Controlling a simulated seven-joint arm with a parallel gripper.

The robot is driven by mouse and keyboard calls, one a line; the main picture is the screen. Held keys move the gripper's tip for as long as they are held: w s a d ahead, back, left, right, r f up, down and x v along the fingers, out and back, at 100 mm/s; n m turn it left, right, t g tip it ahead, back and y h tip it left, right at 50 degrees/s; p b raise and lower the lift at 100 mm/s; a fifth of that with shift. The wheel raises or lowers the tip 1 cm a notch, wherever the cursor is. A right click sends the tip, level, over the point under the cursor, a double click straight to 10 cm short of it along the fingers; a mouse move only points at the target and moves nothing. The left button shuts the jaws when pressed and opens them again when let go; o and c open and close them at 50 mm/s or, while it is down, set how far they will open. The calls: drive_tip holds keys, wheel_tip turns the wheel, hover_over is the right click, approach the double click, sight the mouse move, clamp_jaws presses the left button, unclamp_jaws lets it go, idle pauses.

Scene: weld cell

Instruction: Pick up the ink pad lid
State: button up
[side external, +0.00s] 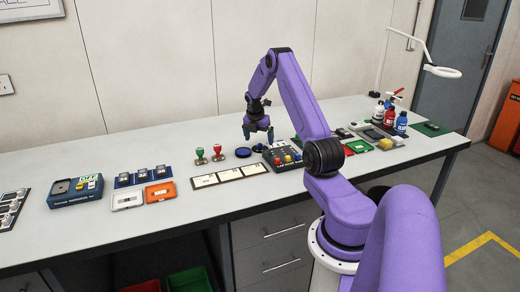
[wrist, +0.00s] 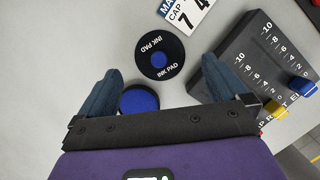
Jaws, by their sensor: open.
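The ink pad lid (wrist: 146,44), a black disc with a blue centre and white "INK PAD" lettering, lies flat on the bench just ahead of my gripper (wrist: 162,65) in the wrist view. My gripper is open and empty, its two blue-grey fingers apart. The round ink pad (wrist: 140,99), blue in a dark rim, lies near the left finger, partly hidden by the gripper body. In the side view my gripper (side external: 258,136) points down above the bench; a blue disc (side external: 243,152) lies left of it and a darker disc (side external: 259,148) just under it.
A dark slider box (wrist: 250,55) with blue and yellow knobs stands right of the fingers. A white "CAP 74" card (wrist: 187,12) lies beyond the lid. In the side view, red and green stamps (side external: 209,153) stand left, and white cards (side external: 230,175) lie in front.

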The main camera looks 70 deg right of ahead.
sight(260, 144)
drive_tip(key=shift+x, duration=1.65)
drive_tip(key=shift+w, duration=0.1)
drive_tip(key=c, duration=1.1)
